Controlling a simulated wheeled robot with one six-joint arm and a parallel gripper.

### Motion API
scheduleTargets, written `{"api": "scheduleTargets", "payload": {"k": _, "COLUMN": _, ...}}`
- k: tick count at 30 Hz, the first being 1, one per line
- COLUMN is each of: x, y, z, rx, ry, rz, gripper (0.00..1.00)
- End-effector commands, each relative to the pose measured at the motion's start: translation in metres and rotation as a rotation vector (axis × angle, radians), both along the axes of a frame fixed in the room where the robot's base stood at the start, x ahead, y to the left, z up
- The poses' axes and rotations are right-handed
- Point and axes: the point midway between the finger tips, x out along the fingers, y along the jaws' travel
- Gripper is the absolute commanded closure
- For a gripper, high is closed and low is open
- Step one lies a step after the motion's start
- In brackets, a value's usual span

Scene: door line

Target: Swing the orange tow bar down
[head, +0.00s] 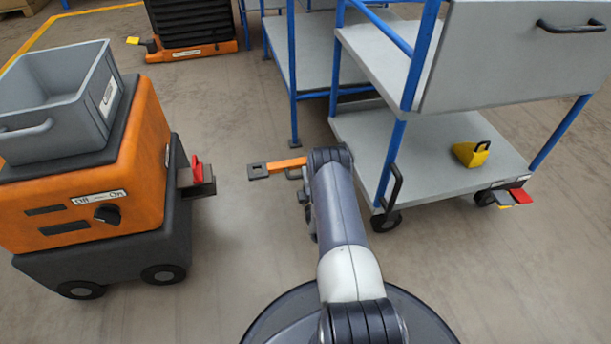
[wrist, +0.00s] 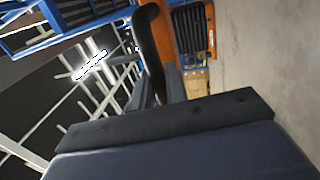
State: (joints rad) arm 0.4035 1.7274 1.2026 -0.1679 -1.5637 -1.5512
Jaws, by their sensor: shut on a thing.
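The orange tow bar (head: 287,164) shows in the head view just left of the end of my arm, roughly level above the floor. Its grey end piece with an opening (head: 257,171) points left toward the orange tugger (head: 150,150). In the wrist view, an orange strip, likely the bar (wrist: 168,40), runs behind a dark curved piece (wrist: 150,42). My gripper (wrist: 160,88) is shut on the tow bar; the exact contact is hard to see. In the head view my arm hides most of the gripper and the bar's cart end.
The grey cart with blue posts (head: 365,130) stands right of my arm, with a yellow wedge (head: 470,154) on its lower shelf. The tugger's hitch with a red pin (head: 197,172) faces the bar. Floor between tugger and cart is clear.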

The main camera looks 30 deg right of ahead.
Motion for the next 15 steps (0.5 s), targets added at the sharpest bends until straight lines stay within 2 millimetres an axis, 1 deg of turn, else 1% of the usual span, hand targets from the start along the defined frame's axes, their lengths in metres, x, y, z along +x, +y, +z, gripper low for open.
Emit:
{"api": "scheduleTargets", "payload": {"k": 3, "x": -0.0009, "y": -0.0007, "z": -0.0033, "rx": 0.001, "ry": 0.009, "rz": -0.003, "gripper": 1.0}}
{"api": "scheduleTargets", "payload": {"k": 4, "x": -0.001, "y": -0.0006, "z": -0.0035, "rx": 0.001, "ry": 0.009, "rz": -0.003, "gripper": 0.84}}
{"api": "scheduleTargets", "payload": {"k": 9, "x": -0.0009, "y": -0.0005, "z": -0.0032, "rx": 0.001, "ry": 0.008, "rz": -0.002, "gripper": 0.7}}
{"api": "scheduleTargets", "payload": {"k": 10, "x": -0.0008, "y": -0.0004, "z": -0.003, "rx": 0.002, "ry": 0.008, "rz": -0.002, "gripper": 0.68}}
{"api": "scheduleTargets", "payload": {"k": 15, "x": -0.0006, "y": -0.0002, "z": -0.0024, "rx": 0.002, "ry": 0.007, "rz": -0.001, "gripper": 0.68}}
